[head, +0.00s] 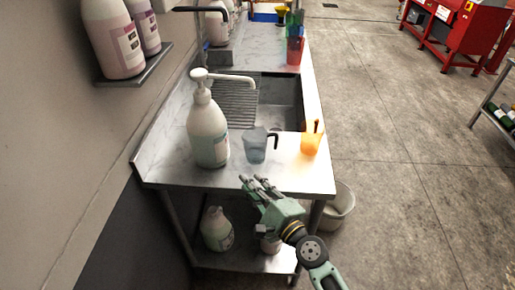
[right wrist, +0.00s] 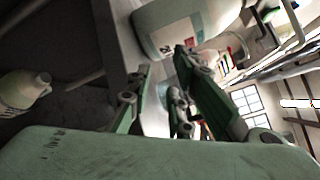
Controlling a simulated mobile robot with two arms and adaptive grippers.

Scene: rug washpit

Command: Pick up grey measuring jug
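The grey measuring jug (head: 255,147) stands upright on the metal worktop in the head view, its dark handle on the right. It stands just right of a large white pump bottle (head: 207,133) and left of an orange jug (head: 310,144). My right gripper (head: 258,181) is at the worktop's front edge, apart from the grey jug and on the near side of it. Its fingers are spread with nothing held, and they also show apart in the right wrist view (right wrist: 162,62). I cannot clearly make out the grey jug in that view. My left gripper is out of view.
The metal worktop (head: 180,177) has a sink (head: 280,115) behind the jugs. Red and green containers (head: 295,45) stand farther back. A wall shelf (head: 135,72) with bottles is at upper left. A bottle (head: 217,230) and a bucket (head: 340,204) are below.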

